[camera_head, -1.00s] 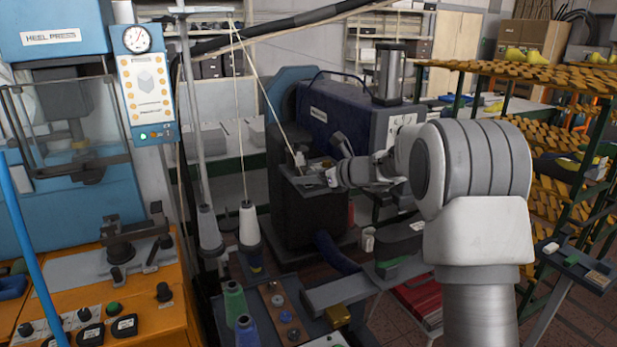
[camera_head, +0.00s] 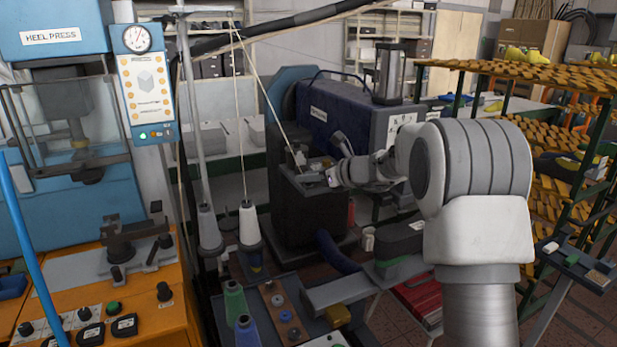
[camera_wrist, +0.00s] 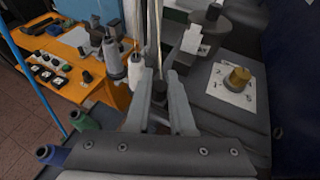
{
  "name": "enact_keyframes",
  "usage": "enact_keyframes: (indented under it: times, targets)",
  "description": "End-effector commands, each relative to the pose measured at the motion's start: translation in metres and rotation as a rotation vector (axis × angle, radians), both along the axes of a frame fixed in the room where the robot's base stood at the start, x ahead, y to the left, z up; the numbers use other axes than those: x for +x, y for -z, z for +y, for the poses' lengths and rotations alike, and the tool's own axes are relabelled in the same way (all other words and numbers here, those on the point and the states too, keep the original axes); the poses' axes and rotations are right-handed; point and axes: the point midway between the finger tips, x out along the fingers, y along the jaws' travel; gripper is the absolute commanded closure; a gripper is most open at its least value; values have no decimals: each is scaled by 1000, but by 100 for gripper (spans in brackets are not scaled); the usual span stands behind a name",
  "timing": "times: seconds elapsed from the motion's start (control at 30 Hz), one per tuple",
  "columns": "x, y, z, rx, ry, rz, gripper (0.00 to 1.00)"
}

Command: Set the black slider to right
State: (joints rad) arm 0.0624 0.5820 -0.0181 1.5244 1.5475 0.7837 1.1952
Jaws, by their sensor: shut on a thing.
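My gripper (camera_wrist: 160,78) reaches over the dark work table of the blue machine; in the head view my gripper (camera_head: 333,179) is small and partly hidden by my own arm. In the wrist view its two grey fingers stand on either side of a small dark knob, which looks like the black slider (camera_wrist: 159,92). The fingers are shut on it. The slider's track and its end positions are hidden by the fingers, and I cannot tell where along its travel it stands.
A brass knob on a white marked plate (camera_wrist: 237,78) sits right of my gripper. Thread cones (camera_head: 248,226) and a thin post (camera_head: 195,130) stand to the left. The orange heel press bench (camera_head: 100,290) is farther left. A shoe rack (camera_head: 560,130) stands at right.

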Motion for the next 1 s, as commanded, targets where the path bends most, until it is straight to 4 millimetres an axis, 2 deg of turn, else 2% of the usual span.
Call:
enact_keyframes:
  times: [0.73, 0.87, 1.0]
  targets:
    - [0, 0, -1, 0, 0, 0, 100]
    - [5, -1, -11, 0, 1, 1, 100]
    - [14, -2, -34, 0, 4, 0, 100]
